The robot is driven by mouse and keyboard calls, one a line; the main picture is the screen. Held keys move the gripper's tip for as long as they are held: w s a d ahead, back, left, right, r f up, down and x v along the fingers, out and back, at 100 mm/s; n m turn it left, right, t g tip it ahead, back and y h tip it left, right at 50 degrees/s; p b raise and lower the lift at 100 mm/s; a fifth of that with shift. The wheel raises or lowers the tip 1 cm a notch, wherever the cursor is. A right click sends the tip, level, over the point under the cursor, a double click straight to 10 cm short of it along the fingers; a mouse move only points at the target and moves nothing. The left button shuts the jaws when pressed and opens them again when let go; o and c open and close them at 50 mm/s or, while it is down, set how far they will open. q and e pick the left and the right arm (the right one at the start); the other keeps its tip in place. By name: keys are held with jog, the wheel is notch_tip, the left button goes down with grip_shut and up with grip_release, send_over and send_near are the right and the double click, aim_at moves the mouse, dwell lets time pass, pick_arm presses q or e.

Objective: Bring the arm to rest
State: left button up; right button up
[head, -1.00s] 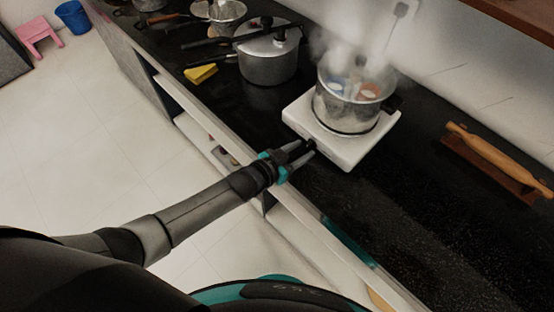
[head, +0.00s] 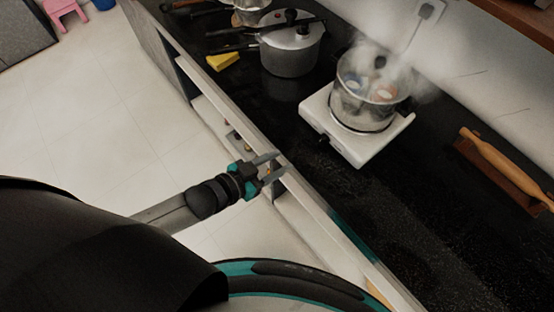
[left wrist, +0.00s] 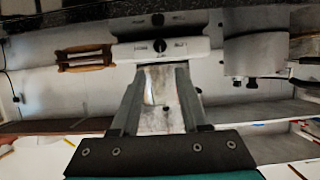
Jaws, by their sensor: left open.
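My left gripper (head: 279,164) is in the head view at the counter's front edge, with its two fingers apart and nothing between them. It points toward the counter and is apart from the stove. In the left wrist view, the spread fingers of my left gripper (left wrist: 161,70) frame the steaming pot, which stands beyond them. My right gripper is not in view.
A steaming metal pot (head: 356,110) stands on a white stove (head: 346,146). A pressure cooker (head: 290,55), yellow sponge (head: 222,62) and rolling pin (head: 500,164) are on the black counter (head: 400,200). Open floor (head: 90,100) lies left.

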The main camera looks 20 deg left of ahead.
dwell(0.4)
pick_arm(q)
jog(key=s+a+f+n+g+y+b, duration=0.1)
jog(key=s+a+f+y+b, duration=0.2)
jog(key=f, duration=0.6)
jog(key=s+a+f+n+g+y+b, duration=0.1)
jog(key=s+a+f+g, duration=0.2)
jog(key=f, duration=0.5)
jog(key=s+a+f+n+y+b, duration=0.1)
jog(key=s+a+f+y+b, duration=0.15)
jog(key=a+f, duration=0.45)
jog(key=s+d+f+n+g+b, duration=0.1)
jog(key=s+f+g, duration=0.2)
jog(key=s+f, duration=0.4)
jog(key=s+d+f+g+y+b, duration=0.1)
jog(key=s+f, duration=0.6)
jog(key=s, duration=0.7)
jog(key=shift+d+f+n+g+b, duration=0.15)
jog(key=shift+d+n+g+b, duration=0.2)
jog(key=shift+g+b, duration=0.55)
jog(key=shift+s+y, duration=0.1)
jog(key=shift+y, duration=0.15)
